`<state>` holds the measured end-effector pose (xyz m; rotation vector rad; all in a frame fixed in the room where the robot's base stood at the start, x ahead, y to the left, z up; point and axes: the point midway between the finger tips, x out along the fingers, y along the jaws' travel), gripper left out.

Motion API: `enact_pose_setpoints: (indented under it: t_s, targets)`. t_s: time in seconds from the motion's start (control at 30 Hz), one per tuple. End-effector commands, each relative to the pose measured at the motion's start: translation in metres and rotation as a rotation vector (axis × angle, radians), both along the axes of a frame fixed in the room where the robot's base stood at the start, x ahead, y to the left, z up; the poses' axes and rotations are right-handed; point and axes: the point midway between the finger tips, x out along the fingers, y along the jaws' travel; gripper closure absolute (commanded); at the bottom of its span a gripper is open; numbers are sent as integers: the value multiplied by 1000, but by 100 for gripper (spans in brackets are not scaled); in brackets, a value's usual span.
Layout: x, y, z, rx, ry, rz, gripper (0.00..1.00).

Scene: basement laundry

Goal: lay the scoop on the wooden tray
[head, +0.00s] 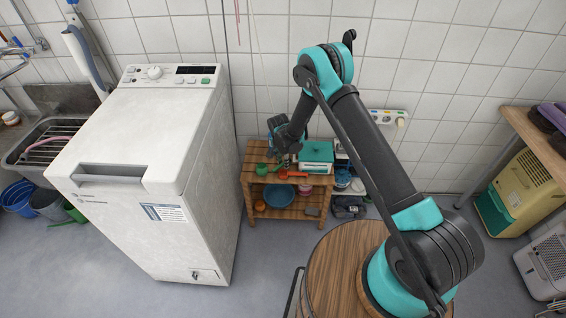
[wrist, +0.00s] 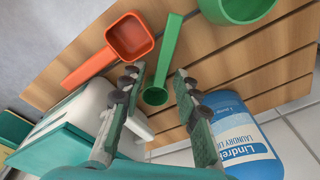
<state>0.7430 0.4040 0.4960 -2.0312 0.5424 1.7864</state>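Two scoops show in the wrist view. A green scoop (wrist: 163,62) with a long handle and a small round bowl lies between and beyond my fingertips. An orange scoop (wrist: 130,37) with a square bowl lies to the left; it also shows in the head view (head: 290,175). My gripper (wrist: 158,78) is open, with no object clearly held; whether it touches the green scoop cannot be told. In the head view my gripper (head: 284,156) is over the slatted wooden shelf unit (head: 248,176). I cannot make out a separate wooden tray.
A green cup (head: 262,169), a teal-lidded box (head: 316,152) and a blue-labelled detergent bottle (wrist: 240,135) crowd the top. A blue basin (head: 279,196) sits on the lower shelf. A white washing machine (head: 150,170) stands left; a round wooden top (head: 335,265) is in front.

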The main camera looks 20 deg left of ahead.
Motion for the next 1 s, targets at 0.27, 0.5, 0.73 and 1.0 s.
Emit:
enact_pose_setpoints:
  t_s: [0.27, 0.5, 0.73, 1.0]
  targets:
    - [-2, 1, 20, 0, 0, 0, 68]
    - [-8, 2, 66, 0, 0, 0, 68]
    - [-12, 4, 104, 0, 0, 0, 68]
    - [-14, 4, 122, 0, 0, 0, 68]
